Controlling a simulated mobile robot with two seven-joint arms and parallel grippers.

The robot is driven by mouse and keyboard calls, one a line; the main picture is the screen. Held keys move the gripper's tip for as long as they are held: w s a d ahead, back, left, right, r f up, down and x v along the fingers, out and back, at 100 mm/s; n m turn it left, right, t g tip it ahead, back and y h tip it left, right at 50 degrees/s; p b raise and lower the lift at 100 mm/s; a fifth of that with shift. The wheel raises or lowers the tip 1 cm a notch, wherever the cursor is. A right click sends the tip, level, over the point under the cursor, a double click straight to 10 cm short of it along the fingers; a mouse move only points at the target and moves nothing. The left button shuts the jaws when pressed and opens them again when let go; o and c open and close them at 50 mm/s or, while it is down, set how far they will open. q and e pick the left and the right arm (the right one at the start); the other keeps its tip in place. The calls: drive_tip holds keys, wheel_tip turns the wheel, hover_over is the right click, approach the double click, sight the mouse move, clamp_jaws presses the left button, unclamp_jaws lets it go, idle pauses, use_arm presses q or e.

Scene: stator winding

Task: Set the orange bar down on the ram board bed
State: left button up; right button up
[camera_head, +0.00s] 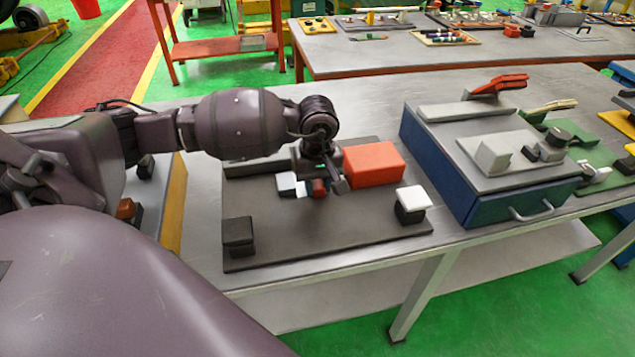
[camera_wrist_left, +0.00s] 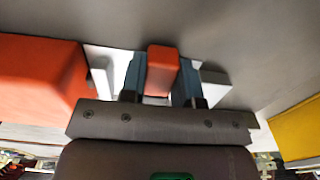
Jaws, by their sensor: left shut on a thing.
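My left gripper (camera_head: 316,184) is shut on a small orange bar (camera_head: 319,188) above the dark grey ram board bed (camera_head: 325,235). In the left wrist view the orange bar (camera_wrist_left: 162,68) stands between the two blue-grey fingers of the left gripper (camera_wrist_left: 160,82). I cannot tell whether the bar touches the board. A larger orange block (camera_head: 373,163) sits on the board to the right of the gripper; it also shows at the left of the wrist view (camera_wrist_left: 38,75). My right gripper is not in view.
A white block (camera_head: 287,184) is just left of the gripper. A black block with a white top (camera_head: 411,204) stands at the board's right, and a black block (camera_head: 238,235) at its front left. A blue case (camera_head: 480,190) is further right. The board's front middle is clear.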

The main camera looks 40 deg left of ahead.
sight(317, 183)
use_arm(q)
drive_tip(key=shift+f, duration=0.1)
drive_tip(key=o, duration=1)
drive_tip(key=shift+r, duration=0.3)
wheel_tip(317, 183, up, 12)
drive_tip(key=shift+f+p, duration=0.1)
drive_tip(key=shift+p, duration=0.2)
